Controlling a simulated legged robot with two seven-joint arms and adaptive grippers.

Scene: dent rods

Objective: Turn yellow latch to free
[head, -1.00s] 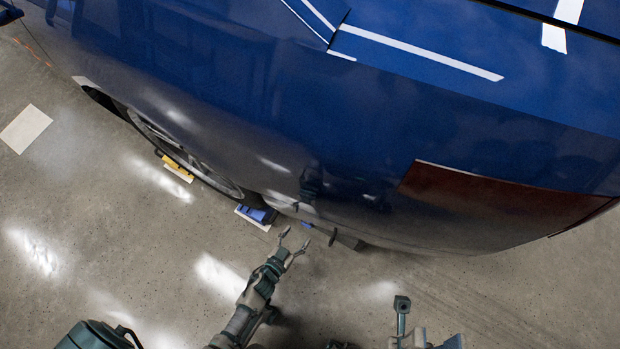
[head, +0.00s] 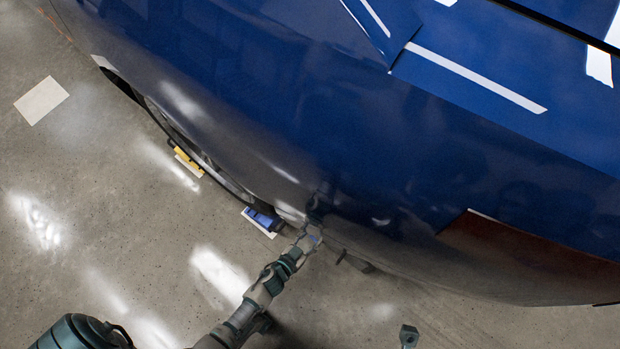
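A small yellow block-like piece (head: 187,160) lies on a pale pad beside the car's wheel. I cannot tell whether it is the yellow latch; no other yellow part shows. My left gripper (head: 312,238) is at the lower edge of the blue car body, well to the right of the yellow piece. A small blue bit shows at its fingertips, which look too small and blurred to tell open from shut. A grey part of mine (head: 409,336), perhaps of the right arm, shows at the bottom edge; no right fingertips can be made out.
The blue car body (head: 300,130) fills the top and right. A blue block (head: 262,218) on a pale pad sits by the wheel, just left of my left gripper. A pale square (head: 41,101) lies on the floor at left. The concrete floor at lower left is mostly clear.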

